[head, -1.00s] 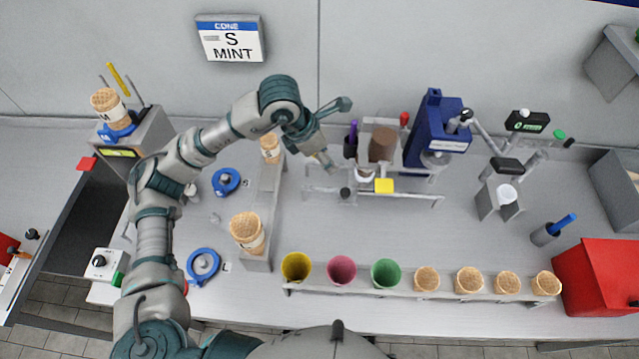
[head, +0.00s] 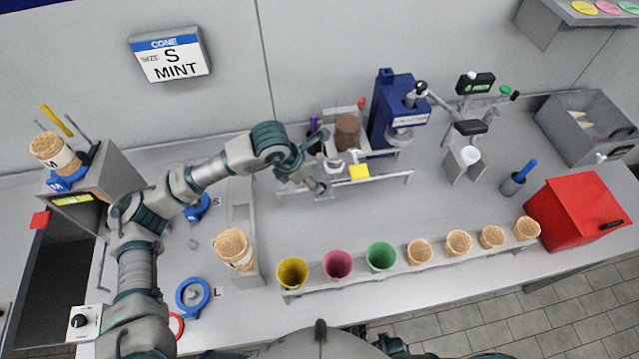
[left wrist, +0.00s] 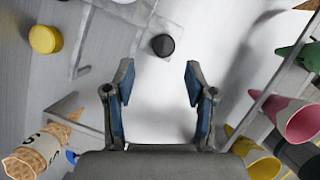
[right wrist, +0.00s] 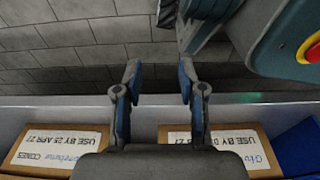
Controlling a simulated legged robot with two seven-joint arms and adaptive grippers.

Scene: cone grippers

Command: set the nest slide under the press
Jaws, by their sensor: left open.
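The blue press (head: 392,115) stands at the back of the bench, at the right end of a pair of grey rails (head: 390,181). What looks like the nest slide, a pale cup-like part (head: 333,166), sits on the rails left of the press, not under it. A black knob (left wrist: 162,45) shows in the left wrist view, just beyond my left fingertips and roughly between them, not touched. My left gripper (head: 320,188) is open and low at the front of the rails; it also shows in the left wrist view (left wrist: 160,82). My right gripper (right wrist: 160,82) is open and empty.
A brown cylinder (head: 347,132) stands behind. A front rack (head: 400,266) holds coloured cups and wafer cones. Labelled boxes (right wrist: 65,147) lie below my right gripper.

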